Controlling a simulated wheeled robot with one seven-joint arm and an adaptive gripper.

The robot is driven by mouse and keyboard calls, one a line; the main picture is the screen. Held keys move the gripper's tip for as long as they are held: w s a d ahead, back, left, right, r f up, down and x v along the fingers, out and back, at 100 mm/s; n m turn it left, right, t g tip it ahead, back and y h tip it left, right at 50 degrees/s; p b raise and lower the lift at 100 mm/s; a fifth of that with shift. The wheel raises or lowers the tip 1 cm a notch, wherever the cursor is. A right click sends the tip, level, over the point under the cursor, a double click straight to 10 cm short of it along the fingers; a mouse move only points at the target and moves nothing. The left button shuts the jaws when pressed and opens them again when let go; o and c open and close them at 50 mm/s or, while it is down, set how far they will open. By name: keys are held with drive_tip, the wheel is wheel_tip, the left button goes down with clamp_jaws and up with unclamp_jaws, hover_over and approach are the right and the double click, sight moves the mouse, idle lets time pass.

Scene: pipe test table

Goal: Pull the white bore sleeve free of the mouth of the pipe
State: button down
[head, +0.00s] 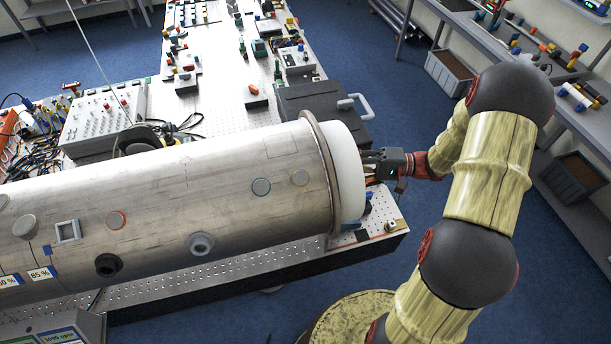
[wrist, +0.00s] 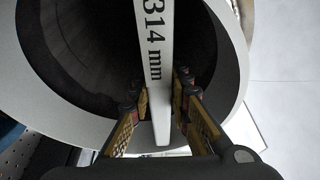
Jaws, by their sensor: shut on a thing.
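The large metal pipe (head: 225,180) lies across the table, its flanged mouth to the right. The white bore sleeve (head: 347,175) shows as a wide white band projecting from that mouth; how deep it reaches inside is hidden. In the wrist view the sleeve's pale rim (wrist: 236,60) circles a dark bore. A white bar marked "314 mm" (wrist: 155,75) crosses the opening. My gripper (head: 371,165) is at the sleeve's outer face. In the wrist view my gripper's fingers (wrist: 159,98) are on either side of the bar, shut on it.
The perforated table (head: 225,65) carries several small parts behind the pipe. A black case with a pale handle (head: 318,103) stands close behind the mouth. A grey control box (head: 103,118) stands at the back left. Blue floor (head: 400,110) is open to the right of the table.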

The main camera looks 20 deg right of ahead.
sight(343, 141)
drive_tip(key=shift+r, duration=0.2)
drive_tip(key=shift+r+p, duration=1.9)
drive_tip(key=shift+r, duration=2)
drive_tip(key=shift+s+f, duration=0.1)
